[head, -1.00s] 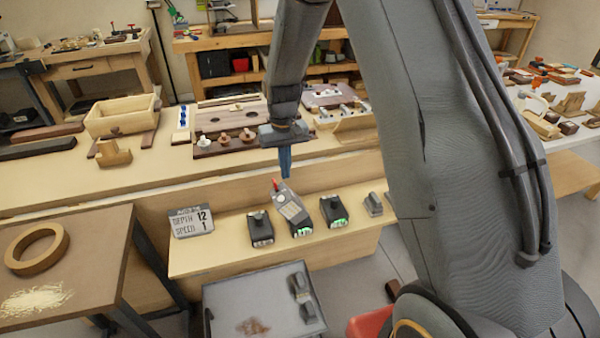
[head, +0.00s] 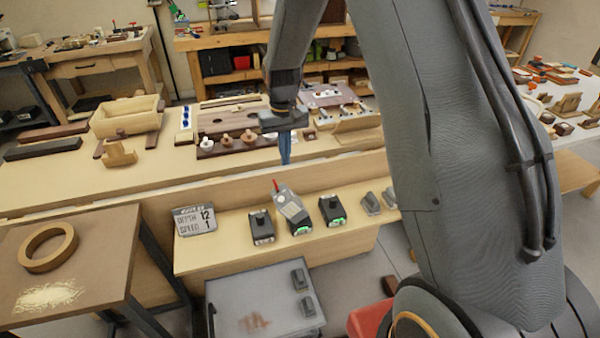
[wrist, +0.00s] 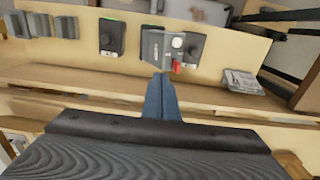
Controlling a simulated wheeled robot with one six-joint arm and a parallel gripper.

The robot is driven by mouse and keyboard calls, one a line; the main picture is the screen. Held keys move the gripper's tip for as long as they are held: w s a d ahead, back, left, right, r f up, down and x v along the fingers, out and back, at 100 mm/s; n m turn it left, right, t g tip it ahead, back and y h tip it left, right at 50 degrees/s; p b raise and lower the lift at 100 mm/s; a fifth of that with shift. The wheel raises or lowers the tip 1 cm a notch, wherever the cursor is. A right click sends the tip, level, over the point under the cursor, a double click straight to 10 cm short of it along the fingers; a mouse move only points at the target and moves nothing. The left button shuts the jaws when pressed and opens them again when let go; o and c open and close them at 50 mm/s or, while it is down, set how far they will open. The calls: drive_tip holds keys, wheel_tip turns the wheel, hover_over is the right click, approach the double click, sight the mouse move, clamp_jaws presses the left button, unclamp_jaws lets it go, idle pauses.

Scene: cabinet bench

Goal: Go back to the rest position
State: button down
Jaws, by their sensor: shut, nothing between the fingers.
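My gripper (head: 285,150) hangs pointing down in front of the bench's upper top, with its blue fingers together and nothing between them. In the wrist view my gripper (wrist: 161,98) also shows its fingers closed. A grey handheld device with a red tip (head: 291,209) stands below it on the lower shelf, leaning on a black charger with a green light. The device also shows in the wrist view (wrist: 156,47), just beyond the fingertips. The fingers look apart from it.
The lower shelf (head: 200,258) also holds black chargers (head: 261,226) (head: 332,210), grey blocks and a sign reading depth 12, speed 1 (head: 195,220). A grey tray cart (head: 230,300) stands below. A wooden ring (head: 48,247) lies on the left table. A wooden box (head: 127,115) sits on the bench.

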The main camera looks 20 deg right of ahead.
drive_tip(key=shift+r, duration=0.6)
drive_tip(key=s+d+r, duration=0.2)
drive_tip(key=s+r, duration=0.1)
drive_tip(key=s, duration=0.9)
drive_tip(key=s+d+r+t, duration=0.1)
drive_tip(key=s+d+r, duration=0.1)
drive_tip(key=s, duration=1.1)
drive_tip(key=shift+s+d+r+b, duration=0.2)
drive_tip(key=shift+r+b, duration=0.15)
drive_tip(key=shift+r, duration=0.5)
drive_tip(key=shift+w, duration=0.1)
